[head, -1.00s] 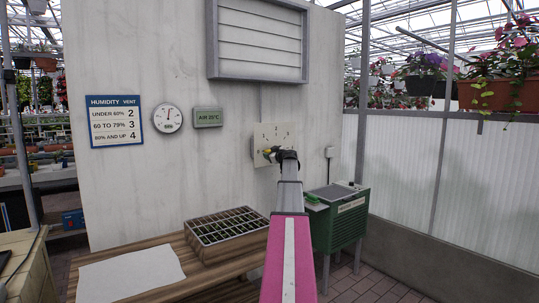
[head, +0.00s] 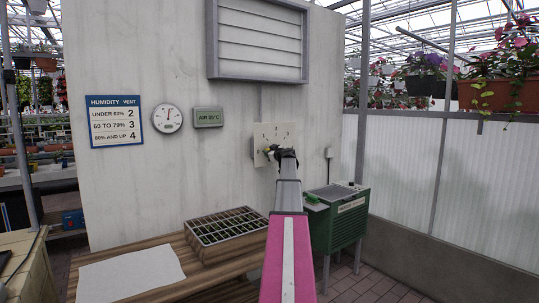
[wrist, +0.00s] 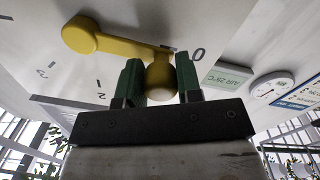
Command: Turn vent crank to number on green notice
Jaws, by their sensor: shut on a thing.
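My gripper (wrist: 160,82) is shut on the round knob (wrist: 160,79) of a yellow crank (wrist: 118,42), between its two green fingers. The crank's hub is at the upper left in the wrist view, and its arm reaches right to the knob, near the printed 0. A 2 and a 3 also show on the crank's plate (head: 263,140). In the head view my arm hides most of the crank. The vent notice (head: 114,121) looks blue, not green: under 60% is 2, 60 to 79% is 3, 80% and up is 4.
A round gauge (head: 167,118) hangs beside the notice; its reading is too small to tell. A greenish display (head: 208,117) reads about AIR 25°C. A louvred vent (head: 258,40) is above. A seedling tray (head: 226,243) on a bench and a green cabinet (head: 334,228) stand below.

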